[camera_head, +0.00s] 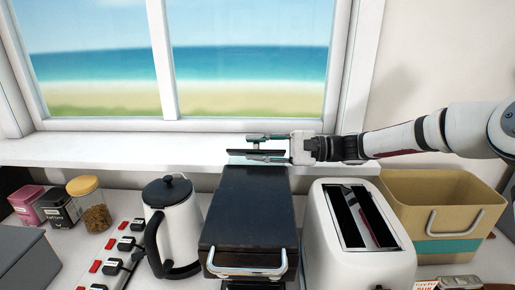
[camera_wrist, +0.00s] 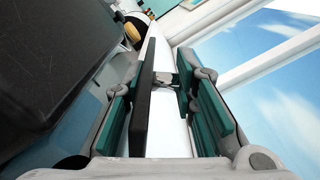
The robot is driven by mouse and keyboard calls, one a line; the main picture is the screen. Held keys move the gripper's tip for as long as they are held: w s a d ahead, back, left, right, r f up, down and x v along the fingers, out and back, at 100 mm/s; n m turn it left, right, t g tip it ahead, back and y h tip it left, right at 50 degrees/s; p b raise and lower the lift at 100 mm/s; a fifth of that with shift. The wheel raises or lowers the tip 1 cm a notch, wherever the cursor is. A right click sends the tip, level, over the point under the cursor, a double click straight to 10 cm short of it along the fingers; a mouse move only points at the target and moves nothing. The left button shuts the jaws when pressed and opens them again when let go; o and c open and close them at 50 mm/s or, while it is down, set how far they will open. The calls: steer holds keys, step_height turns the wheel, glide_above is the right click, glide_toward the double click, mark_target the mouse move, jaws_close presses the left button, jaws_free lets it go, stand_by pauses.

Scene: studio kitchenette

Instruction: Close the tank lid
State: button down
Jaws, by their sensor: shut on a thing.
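A black coffee machine (camera_head: 250,205) stands on the counter below the window, its metal handle toward me. Behind its top, against the sill, the tank lid (camera_head: 262,151) shows as a thin dark panel standing on edge. My gripper (camera_head: 252,147) reaches in from the right, its teal-padded fingers on either side of the lid. In the wrist view, the dark lid (camera_wrist: 143,100) runs between the fingers of my gripper (camera_wrist: 162,100), close against the left pad. The gripper is shut on the lid. The tank itself is mostly hidden behind the machine.
A white kettle (camera_head: 172,228) stands left of the machine, and a white toaster (camera_head: 355,245) right of it. A tan bin (camera_head: 445,205) sits under my arm. The window sill (camera_head: 110,148) runs close behind. Jars (camera_head: 92,205) and a power strip (camera_head: 112,255) lie left.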

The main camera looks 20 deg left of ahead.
steer(key=shift+w, duration=0.1)
stand_by(0.7)
steer(key=c, duration=1.5)
jaws_free()
steer(key=shift+d, duration=0.1)
steer(key=v, duration=1.2)
